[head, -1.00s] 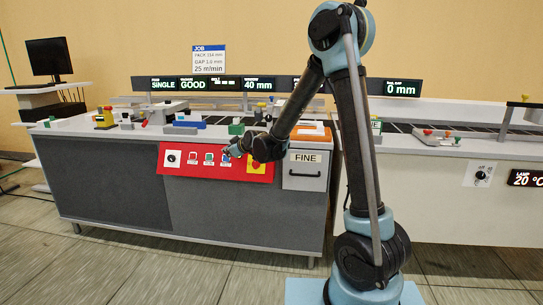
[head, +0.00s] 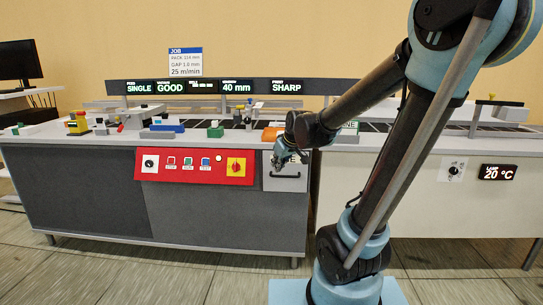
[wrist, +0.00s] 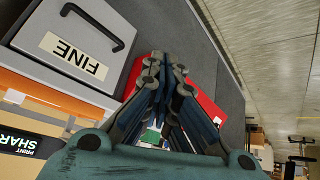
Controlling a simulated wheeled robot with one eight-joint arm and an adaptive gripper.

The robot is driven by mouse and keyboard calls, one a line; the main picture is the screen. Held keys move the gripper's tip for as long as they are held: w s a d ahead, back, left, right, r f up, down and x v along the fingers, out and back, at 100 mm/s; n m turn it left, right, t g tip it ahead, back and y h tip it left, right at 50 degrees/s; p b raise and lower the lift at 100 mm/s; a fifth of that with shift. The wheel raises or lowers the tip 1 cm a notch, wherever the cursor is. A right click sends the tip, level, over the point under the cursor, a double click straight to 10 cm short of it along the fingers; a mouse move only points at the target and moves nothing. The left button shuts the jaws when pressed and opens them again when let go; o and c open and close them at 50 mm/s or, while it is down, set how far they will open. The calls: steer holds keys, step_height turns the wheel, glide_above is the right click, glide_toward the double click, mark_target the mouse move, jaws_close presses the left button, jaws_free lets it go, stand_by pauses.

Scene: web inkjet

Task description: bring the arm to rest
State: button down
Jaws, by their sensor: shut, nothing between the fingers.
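My arm (head: 405,160) rises from its blue base at lower right, bends at the top right and reaches down to the left. My gripper (head: 277,164) is shut and empty. In the head view it overlaps the front of the grey drawer unit (head: 285,183), just right of the red control panel (head: 215,167). In the wrist view the closed fingers (wrist: 165,62) point away from the camera, with the drawer unit and its FINE label (wrist: 74,56) at upper left. The red panel (wrist: 208,100) shows behind the fingers.
The drawer's black handle (wrist: 92,25) stands out from its front. Several small devices stand on the counter. Displays behind read GOOD and SHARP (head: 287,87). The floor (head: 140,270) in front is clear.

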steer(key=s+d+f+m+g+h, duration=0.1)
steer(key=s+d+f+m+g, duration=0.1)
steer(key=s+d, duration=0.6)
steer(key=s+d+f+m+g+h, duration=0.2)
steer(key=s+d+f+m, duration=0.3)
steer(key=s, duration=1.2)
steer(key=d+f, duration=0.2)
steer(key=d, duration=0.1)
steer(key=shift+s+d, duration=0.15)
steer(key=shift+d, duration=0.2)
steer(key=shift+w+f+g, duration=0.15)
steer(key=shift+w+g, duration=0.15)
steer(key=shift+w, duration=0.2)
stand_by(0.7)
